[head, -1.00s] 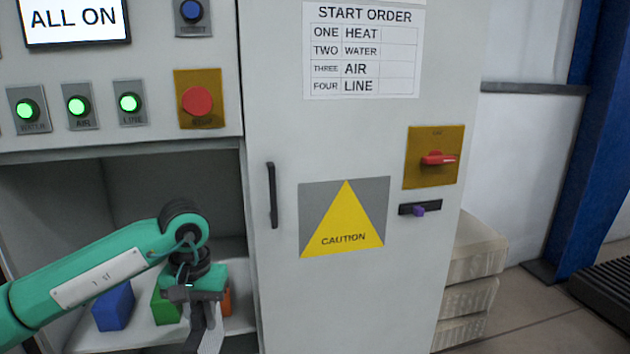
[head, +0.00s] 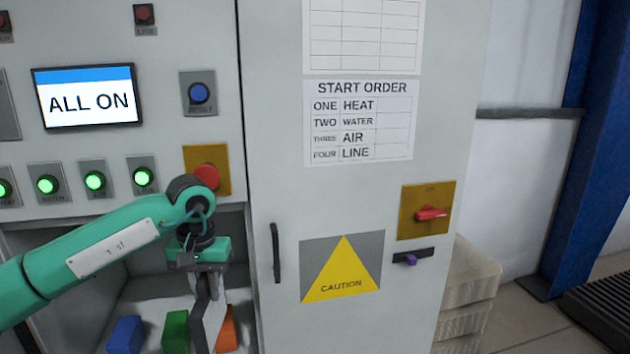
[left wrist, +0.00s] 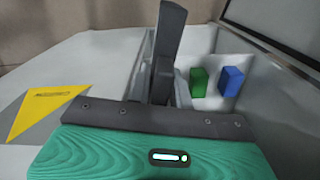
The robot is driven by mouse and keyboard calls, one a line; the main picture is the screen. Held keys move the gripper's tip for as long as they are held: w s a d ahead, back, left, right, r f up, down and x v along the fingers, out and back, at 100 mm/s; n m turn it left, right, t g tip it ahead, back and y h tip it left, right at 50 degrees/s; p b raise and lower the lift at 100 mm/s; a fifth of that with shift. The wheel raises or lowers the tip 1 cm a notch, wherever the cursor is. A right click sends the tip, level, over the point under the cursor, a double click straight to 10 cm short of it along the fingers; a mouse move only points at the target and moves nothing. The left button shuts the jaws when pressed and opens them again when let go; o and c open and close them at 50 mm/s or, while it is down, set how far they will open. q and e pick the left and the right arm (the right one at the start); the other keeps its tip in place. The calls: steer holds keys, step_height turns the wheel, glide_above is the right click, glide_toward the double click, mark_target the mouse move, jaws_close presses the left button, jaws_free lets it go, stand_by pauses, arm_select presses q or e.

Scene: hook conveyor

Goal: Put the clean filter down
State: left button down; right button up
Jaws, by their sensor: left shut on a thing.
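My left gripper (head: 203,290) hangs in front of the open cabinet bay, pointing down, with its jaws shut. My right gripper is not in view.
A blue block (head: 126,335), a green block (head: 176,332) and an orange block (head: 227,330) sit in the bay. A closed cabinet door with a handle (head: 276,252) and caution sign (head: 341,268) stands to the right. The red stop button (head: 206,177) is just above my wrist.

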arm_select(q)
steer(key=s+f, duration=1.1)
steer(key=shift+s, duration=0.2)
steer(key=shift+f, duration=0.1)
